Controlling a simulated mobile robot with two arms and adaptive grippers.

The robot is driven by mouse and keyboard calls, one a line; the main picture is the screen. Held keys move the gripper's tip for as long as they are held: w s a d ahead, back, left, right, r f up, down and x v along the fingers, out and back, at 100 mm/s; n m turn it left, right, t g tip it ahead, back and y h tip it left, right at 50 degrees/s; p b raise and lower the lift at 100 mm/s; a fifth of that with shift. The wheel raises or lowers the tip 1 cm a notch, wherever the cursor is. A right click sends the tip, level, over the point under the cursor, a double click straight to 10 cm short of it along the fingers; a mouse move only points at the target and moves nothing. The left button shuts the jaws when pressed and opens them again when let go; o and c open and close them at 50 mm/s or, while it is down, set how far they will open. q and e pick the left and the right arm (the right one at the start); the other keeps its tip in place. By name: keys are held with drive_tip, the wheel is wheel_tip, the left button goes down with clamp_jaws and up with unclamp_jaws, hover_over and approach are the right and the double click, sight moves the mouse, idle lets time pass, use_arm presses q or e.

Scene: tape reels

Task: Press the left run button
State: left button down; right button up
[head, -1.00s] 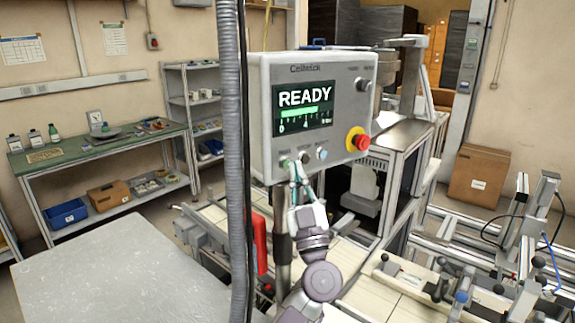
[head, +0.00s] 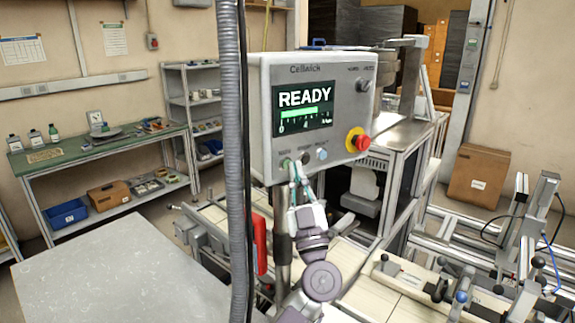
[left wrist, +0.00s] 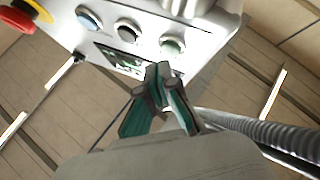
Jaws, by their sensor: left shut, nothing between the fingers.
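The grey control panel (head: 318,73) shows READY on its screen (head: 303,107). A row of three buttons runs below the screen: a green one (head: 285,163) at the left, a black one (head: 304,157) in the middle and a pale blue one (head: 322,154) at the right. My left gripper (head: 296,168) is shut and empty, its tips just below the green and black buttons. In the left wrist view the gripper tips (left wrist: 157,74) point toward the panel, with the green button (left wrist: 172,46) close by. Contact cannot be told. My right gripper is not in view.
A red emergency stop (head: 361,143) on a yellow base and a dark knob (head: 364,85) are at the panel's right side. A grey ribbed hose (head: 234,170) hangs in front of the panel's left edge. A grey tabletop (head: 115,275) is at lower left.

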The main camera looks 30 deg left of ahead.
use_arm(q)
drive_tip(key=shift+w+a, duration=0.15)
drive_tip(key=shift+a, duration=0.2)
drive_tip(key=shift+w+a+p, duration=0.15)
drive_tip(key=shift+a+p, duration=0.2)
drive_tip(key=shift+p, duration=0.05)
idle(0.6)
drive_tip(key=shift+d, duration=0.1)
drive_tip(key=shift+s+d+p, duration=0.35)
drive_tip(key=shift+d+p, duration=0.05)
drive_tip(key=shift+d, duration=0.25)
drive_tip(key=shift+d, duration=0.1)
drive_tip(key=d, duration=0.1)
drive_tip(key=s+d+p, duration=0.1)
drive_tip(key=d, duration=0.1)
drive_tip(key=s+d, duration=0.1)
drive_tip(key=shift+d, duration=0.15)
idle(1.0)
